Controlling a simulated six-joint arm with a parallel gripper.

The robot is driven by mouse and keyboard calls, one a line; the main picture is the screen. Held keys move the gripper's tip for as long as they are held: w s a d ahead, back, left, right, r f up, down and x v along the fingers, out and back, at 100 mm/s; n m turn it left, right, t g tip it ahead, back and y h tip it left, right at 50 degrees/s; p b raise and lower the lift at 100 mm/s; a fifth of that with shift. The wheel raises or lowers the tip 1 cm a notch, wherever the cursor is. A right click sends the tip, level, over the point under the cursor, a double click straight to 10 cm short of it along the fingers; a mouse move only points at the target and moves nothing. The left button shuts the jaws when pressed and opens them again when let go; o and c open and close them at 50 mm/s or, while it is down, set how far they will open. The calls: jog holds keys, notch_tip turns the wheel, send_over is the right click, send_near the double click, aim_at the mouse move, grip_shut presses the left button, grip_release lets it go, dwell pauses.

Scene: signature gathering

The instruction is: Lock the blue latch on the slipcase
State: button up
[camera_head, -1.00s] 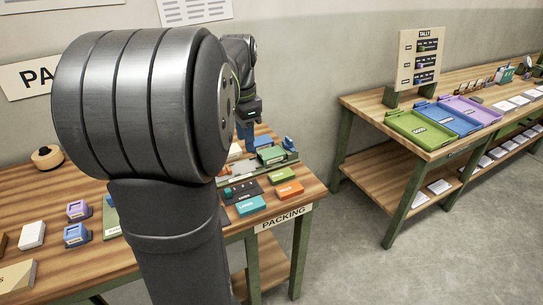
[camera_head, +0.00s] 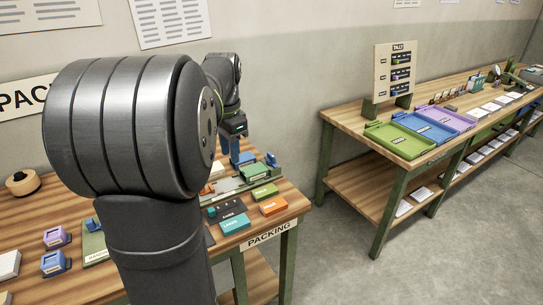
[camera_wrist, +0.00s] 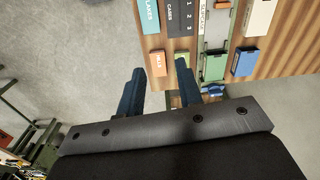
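A green case (camera_head: 258,170), which appears to be the slipcase, lies in a grey-green fixture at the right end of the packing table. In the wrist view the green case (camera_wrist: 213,66) is right of my fingers. A small blue part (camera_wrist: 212,90) shows just below it, partly hidden by my gripper body; I cannot tell if this is the latch. A separate blue block (camera_wrist: 245,62) stands beside the fixture, also in the head view (camera_head: 271,159). My gripper (camera_wrist: 158,78) is open and empty, its blue fingers apart.
The table edge (camera_wrist: 140,20) is near, with open floor beyond. A second table with coloured trays (camera_head: 400,140) stands at the right.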

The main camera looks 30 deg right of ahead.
jog(key=w+d+n+t, duration=0.2)
jog(key=w+d+n, duration=0.5)
jog(key=d, duration=0.4)
jog(key=n+t, duration=0.2)
jog(key=n, duration=0.7)
send_near(271, 155)
jog(key=x, duration=0.8)
jog(key=shift+w+f, duration=0.15)
jog(key=shift+f, duration=0.15)
jog(key=shift+c, duration=0.4)
grip_shut()
